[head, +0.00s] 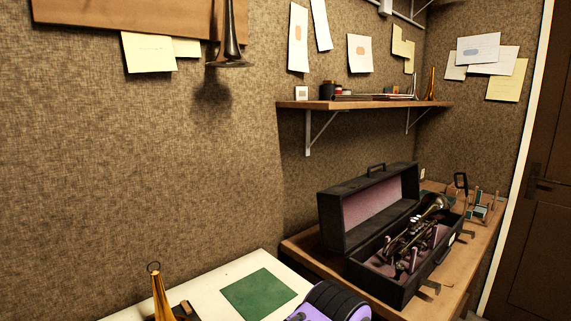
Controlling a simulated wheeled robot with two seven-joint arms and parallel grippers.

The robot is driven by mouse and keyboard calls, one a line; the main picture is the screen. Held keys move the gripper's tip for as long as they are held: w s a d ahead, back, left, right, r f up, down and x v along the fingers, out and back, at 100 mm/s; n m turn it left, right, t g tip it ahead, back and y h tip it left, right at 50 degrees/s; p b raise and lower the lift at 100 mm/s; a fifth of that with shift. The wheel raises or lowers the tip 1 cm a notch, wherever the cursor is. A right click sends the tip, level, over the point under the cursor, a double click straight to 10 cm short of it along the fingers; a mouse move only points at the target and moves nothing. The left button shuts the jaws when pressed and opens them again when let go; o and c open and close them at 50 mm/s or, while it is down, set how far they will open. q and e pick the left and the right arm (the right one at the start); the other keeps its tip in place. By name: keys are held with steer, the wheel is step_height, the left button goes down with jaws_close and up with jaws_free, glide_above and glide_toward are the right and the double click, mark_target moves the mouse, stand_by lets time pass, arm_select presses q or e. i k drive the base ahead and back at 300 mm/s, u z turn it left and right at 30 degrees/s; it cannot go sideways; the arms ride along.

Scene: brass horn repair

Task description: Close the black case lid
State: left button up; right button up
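The black case (392,291) stands on the wooden bench at the right, against the wall. Its lid (366,199) is raised and tilted back on the wall side, showing a pinkish lining and a handle on its top edge. A brass horn (416,231) lies in the lined base among purple-pink supports. A purple and black part (328,303) at the bottom edge looks like part of my own body. Neither of my grippers is in view.
A wooden shelf (365,105) on brackets holds small jars and items above the case. A white table (225,284) with a green mat (258,293) and a brass cone (161,296) is at the front. Tools (480,207) lie right of the case, near a brown door (541,200).

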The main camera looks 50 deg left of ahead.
mark_target(352, 212)
steer(key=u, duration=0.85)
steer(key=i, duration=0.4)
